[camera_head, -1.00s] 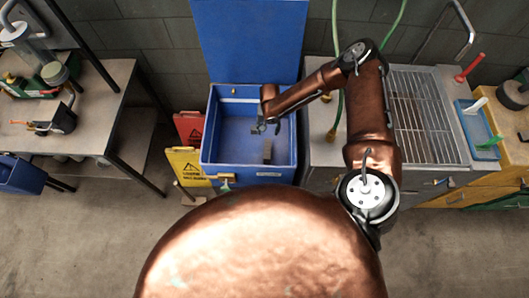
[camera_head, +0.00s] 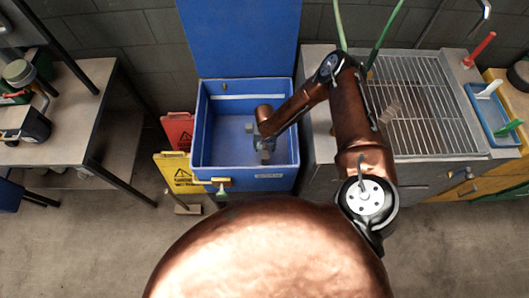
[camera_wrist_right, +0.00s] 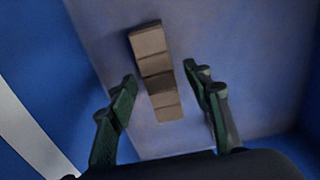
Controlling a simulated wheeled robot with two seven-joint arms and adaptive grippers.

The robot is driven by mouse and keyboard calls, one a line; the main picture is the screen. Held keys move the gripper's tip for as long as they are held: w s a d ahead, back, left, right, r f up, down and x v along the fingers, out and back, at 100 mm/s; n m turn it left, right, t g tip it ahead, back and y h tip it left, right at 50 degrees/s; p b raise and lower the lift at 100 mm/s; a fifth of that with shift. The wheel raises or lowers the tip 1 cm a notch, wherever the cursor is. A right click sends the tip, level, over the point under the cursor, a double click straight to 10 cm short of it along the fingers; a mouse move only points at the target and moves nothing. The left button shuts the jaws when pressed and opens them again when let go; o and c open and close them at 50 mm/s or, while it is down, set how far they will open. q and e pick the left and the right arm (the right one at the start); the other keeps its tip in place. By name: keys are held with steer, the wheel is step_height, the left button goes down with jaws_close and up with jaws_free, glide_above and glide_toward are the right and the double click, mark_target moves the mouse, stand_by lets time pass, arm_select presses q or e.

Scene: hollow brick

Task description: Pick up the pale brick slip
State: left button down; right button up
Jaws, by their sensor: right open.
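A grey-brown block with crosswise lines, seemingly the brick slip (camera_wrist_right: 154,68), lies on the floor of the blue bin (camera_head: 203,128). My right gripper (camera_head: 264,146) is down inside the bin, over the block, and largely hides it in the head view. In the right wrist view the two dark green fingers of my right gripper (camera_wrist_right: 160,80) are apart, one on each side of the block's lower half. Gaps show between the fingers and the block. My left gripper is not in view.
The bin's blue lid (camera_head: 240,38) stands upright behind it. Red (camera_head: 178,130) and yellow (camera_head: 178,172) signs stand left of the bin. A metal grate (camera_head: 425,115) and a blue tray (camera_head: 512,138) are on the right. A table (camera_head: 85,90) stands on the left.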

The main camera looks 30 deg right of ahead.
steer(key=shift+f, duration=0.95)
jaws_close()
